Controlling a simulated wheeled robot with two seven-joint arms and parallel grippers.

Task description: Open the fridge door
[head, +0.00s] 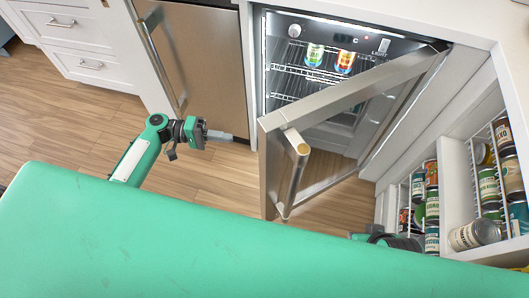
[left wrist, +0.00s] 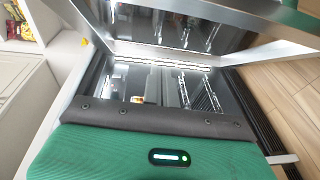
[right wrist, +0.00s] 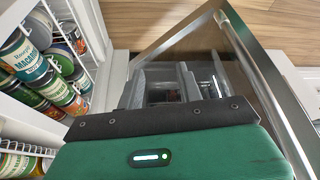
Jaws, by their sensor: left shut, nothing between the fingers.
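The fridge (head: 310,75) is lit inside, with cans on its upper shelf. Its steel-framed glass door (head: 355,92) stands swung well out into the room, hinged at the right. The bar handle (head: 295,170) is on the door's outer face. My left gripper (head: 228,137) is shut and empty, left of the door's free edge and apart from it. The left wrist view shows the fridge interior (left wrist: 150,85). My right gripper is mostly hidden behind my green body in the head view, low beside the door; its fingers do not show. The door (right wrist: 270,85) fills much of the right wrist view.
A pantry rack of cans (head: 490,185) stands right of the fridge; cans also show in the right wrist view (right wrist: 30,60). A closed steel-front appliance (head: 205,60) and white drawers (head: 75,45) are at the left. Wooden floor (head: 215,175) is clear around my left gripper.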

